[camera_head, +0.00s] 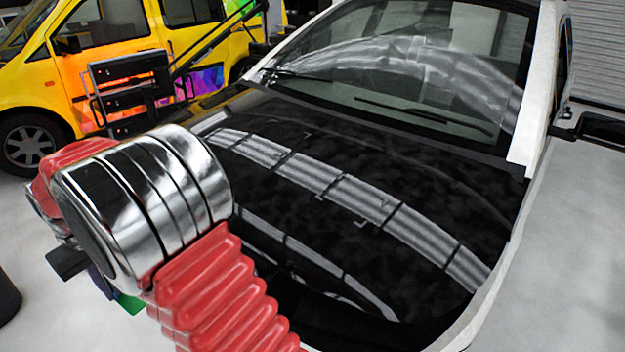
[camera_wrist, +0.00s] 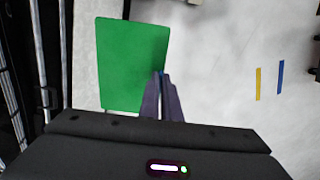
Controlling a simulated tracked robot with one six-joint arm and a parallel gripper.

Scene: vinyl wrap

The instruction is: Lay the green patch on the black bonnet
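The black bonnet (camera_head: 290,190) fills the middle of the head view, glossy, with light bands reflected in it. Small pale corner marks (camera_head: 361,225) show on it. The green patch (camera_wrist: 130,60) is a flat rectangle left of centre in the wrist view. A small piece of it (camera_head: 131,304) shows below my arm in the head view, left of the bonnet. My gripper's purple fingers (camera_wrist: 162,76) are close together and overlap the patch's lower right part. A speck of blue shows between their tips. I cannot tell whether they grip the patch or are just above it.
A yellow van (camera_head: 90,50) with coloured graphics stands behind on the left. The windscreen (camera_head: 410,60) rises behind the bonnet. A yellow strip (camera_wrist: 258,84) and a blue strip (camera_wrist: 280,77) lie right of the patch on the pale surface. The bonnet's top looks clear.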

